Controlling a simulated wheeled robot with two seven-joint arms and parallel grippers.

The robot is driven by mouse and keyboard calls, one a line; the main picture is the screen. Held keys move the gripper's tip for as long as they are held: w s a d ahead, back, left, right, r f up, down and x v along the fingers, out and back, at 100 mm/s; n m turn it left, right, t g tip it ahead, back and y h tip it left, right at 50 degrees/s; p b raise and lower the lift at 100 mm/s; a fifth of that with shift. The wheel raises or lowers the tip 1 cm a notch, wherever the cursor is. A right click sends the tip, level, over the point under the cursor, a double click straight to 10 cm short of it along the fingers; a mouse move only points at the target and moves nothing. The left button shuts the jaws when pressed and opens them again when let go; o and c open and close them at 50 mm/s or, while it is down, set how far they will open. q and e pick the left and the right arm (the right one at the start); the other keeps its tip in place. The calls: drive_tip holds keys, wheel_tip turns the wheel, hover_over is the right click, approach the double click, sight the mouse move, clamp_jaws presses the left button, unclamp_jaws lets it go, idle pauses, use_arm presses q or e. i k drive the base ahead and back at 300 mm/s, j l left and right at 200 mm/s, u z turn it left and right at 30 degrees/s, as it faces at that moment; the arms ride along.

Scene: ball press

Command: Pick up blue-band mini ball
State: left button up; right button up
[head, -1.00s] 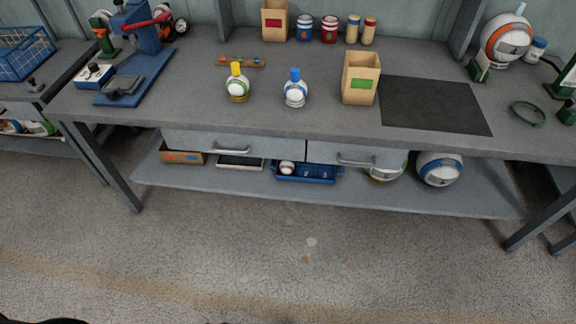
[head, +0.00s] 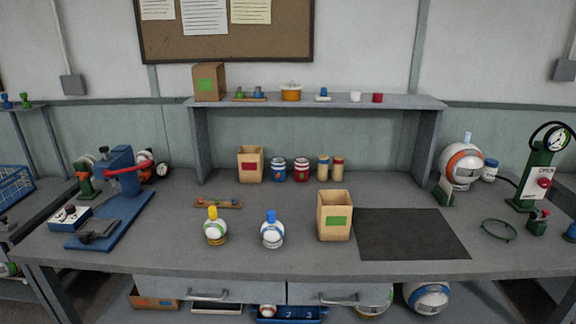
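A small white ball-shaped piece with a blue cap and blue marking (head: 272,232) stands on the workbench, left of the middle. It looks like the blue-band mini ball. Neither of my grippers is in view.
A box with a green label (head: 335,218) and a dark mat (head: 411,233) are to the right. A blue press (head: 120,180) stands at left. Jars (head: 301,170) stand behind. A large blue-band ball (head: 427,298) lies under the bench. The front strip is clear.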

sight(272, 233)
drive_tip(key=i+l+u, duration=0.15)
drive_tip(key=l, duration=0.2)
drive_tip(key=i+l+u, duration=0.1)
drive_tip(key=l, duration=0.25)
drive_tip(key=i+l+u, duration=0.15)
drive_tip(key=i+l, duration=0.15)
drive_tip(key=i+l+u, duration=0.15)
drive_tip(key=l, duration=0.3)
drive_tip(key=i+l+u, duration=0.1)
drive_tip(key=l, duration=0.3)
